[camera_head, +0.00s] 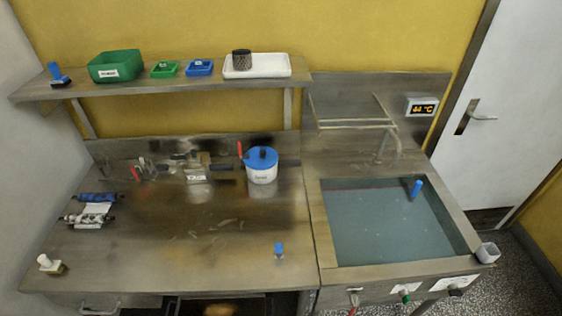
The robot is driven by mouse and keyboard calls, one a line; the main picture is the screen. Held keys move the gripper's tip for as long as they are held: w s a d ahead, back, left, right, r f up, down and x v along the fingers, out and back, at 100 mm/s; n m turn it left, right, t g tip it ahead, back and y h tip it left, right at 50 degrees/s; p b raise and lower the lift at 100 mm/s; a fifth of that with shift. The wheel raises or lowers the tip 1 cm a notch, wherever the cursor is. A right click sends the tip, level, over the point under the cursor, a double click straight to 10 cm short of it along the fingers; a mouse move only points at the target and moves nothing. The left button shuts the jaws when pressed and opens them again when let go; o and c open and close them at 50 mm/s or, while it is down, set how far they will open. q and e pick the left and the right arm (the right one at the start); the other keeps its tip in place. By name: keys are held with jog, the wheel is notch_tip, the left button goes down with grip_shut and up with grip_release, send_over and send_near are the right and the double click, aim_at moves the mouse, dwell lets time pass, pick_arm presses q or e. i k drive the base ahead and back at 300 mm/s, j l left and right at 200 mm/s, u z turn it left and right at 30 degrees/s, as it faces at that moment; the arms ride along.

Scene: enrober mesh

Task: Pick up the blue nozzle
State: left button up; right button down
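A small blue piece (279,248), possibly the blue nozzle, stands on the metal worktop near its front edge, left of the sink. A blue cylinder (415,189) sticks up at a tilt in the water-filled sink at the right. A blue object (58,74) stands on the left end of the shelf. These are too small for me to tell for certain which is the nozzle. Neither of my grippers shows in the head view, and nothing is seen touching these pieces.
A white pot with a blue lid (262,165) stands at the back of the worktop (150,260). Rollers (90,219) lie at the left. A green bin (116,66) and a white tray (270,67) are on the shelf. The worktop's front middle is mostly clear.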

aim_at(279, 254)
jog(key=l+u, duration=0.1)
jog(key=i+j+z, duration=0.1)
jog(key=i+j, duration=0.15)
jog(key=j+z, duration=0.3)
jog(key=j, duration=0.4)
jog(key=k+j+z, duration=0.1)
jog(key=j+z, duration=0.15)
jog(key=j, duration=0.4)
